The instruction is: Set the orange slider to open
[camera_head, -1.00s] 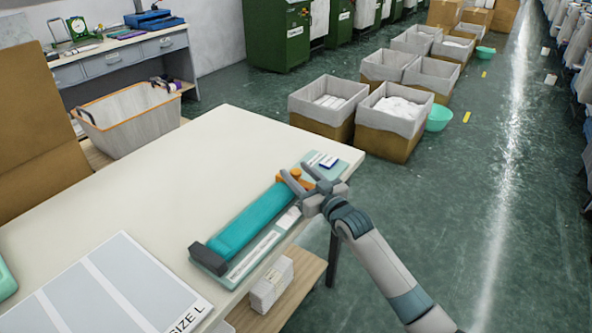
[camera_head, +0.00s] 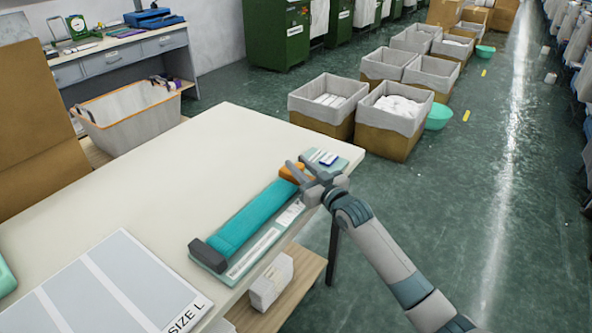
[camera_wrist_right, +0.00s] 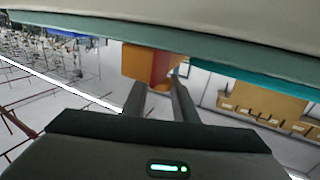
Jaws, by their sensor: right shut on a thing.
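The orange slider (camera_head: 290,173) sits at the far end of a long teal bar (camera_head: 245,220) on a pale teal device base (camera_head: 342,163) near the table's right edge. My right gripper (camera_head: 299,170) reaches in from the right at the slider and is shut on it. In the right wrist view, the orange slider (camera_wrist_right: 138,62) shows at the tips of the two dark fingers of my right gripper (camera_wrist_right: 158,88), with a red-brown side facing right. The fingers partly hide the contact. My left gripper is out of view.
A dark grey block (camera_head: 208,252) sits at the device's near end. A "SIZE L" board (camera_head: 90,285) lies at the table's near left. The white tabletop (camera_head: 200,160) is clear left of the device. Fabric-lined bins (camera_head: 395,130) stand on the floor beyond.

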